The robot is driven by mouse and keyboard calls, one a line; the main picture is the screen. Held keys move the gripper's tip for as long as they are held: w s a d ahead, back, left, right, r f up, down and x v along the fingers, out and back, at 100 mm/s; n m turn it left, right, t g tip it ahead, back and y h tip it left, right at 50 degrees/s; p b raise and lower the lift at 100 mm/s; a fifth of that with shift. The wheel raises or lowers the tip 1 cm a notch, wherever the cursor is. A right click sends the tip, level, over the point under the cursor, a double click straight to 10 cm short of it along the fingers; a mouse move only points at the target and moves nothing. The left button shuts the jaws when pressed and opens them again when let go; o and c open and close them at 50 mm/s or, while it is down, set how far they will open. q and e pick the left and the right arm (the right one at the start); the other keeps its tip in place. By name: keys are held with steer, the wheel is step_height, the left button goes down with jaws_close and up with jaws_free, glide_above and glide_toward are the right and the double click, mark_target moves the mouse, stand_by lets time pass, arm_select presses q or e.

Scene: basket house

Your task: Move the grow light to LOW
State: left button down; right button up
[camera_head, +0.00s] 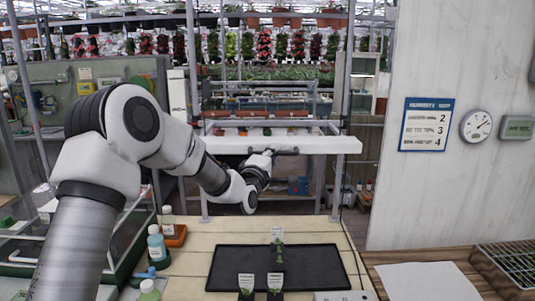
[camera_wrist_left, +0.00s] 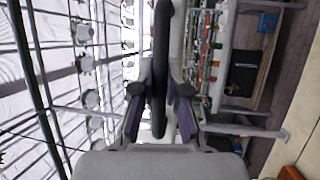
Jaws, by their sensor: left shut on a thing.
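The grow light (camera_head: 325,145) is a long white bar hung level between two upright metal posts, above the far end of the bench. My left arm reaches across from the left. My left gripper (camera_head: 268,154) is at the front of the bar, near its middle. In the left wrist view a dark handle (camera_wrist_left: 160,55) runs between the two fingers of the gripper (camera_wrist_left: 158,105), which are shut on it. The gripper hides part of the handle in the head view. My right gripper is not in view.
A black tray (camera_head: 225,270) with small labelled seedlings lies on the bench below the light. Bottles (camera_head: 157,246) stand at the left. A blue sign (camera_head: 426,124), a round dial (camera_head: 476,125) and a wire rack (camera_head: 510,262) are at the right.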

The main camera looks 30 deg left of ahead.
arm_select(q)
step_height(320, 180, down, 7)
steer(key=b, duration=0.4)
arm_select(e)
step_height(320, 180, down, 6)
arm_select(q)
steer(key=shift+f, duration=0.1)
steer(key=c, duration=1.2)
jaws_free()
steer(key=shift+d, duration=0.1)
steer(key=shift+w, duration=0.15)
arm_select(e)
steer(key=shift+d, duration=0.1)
arm_select(q)
steer(key=v, duration=1.2)
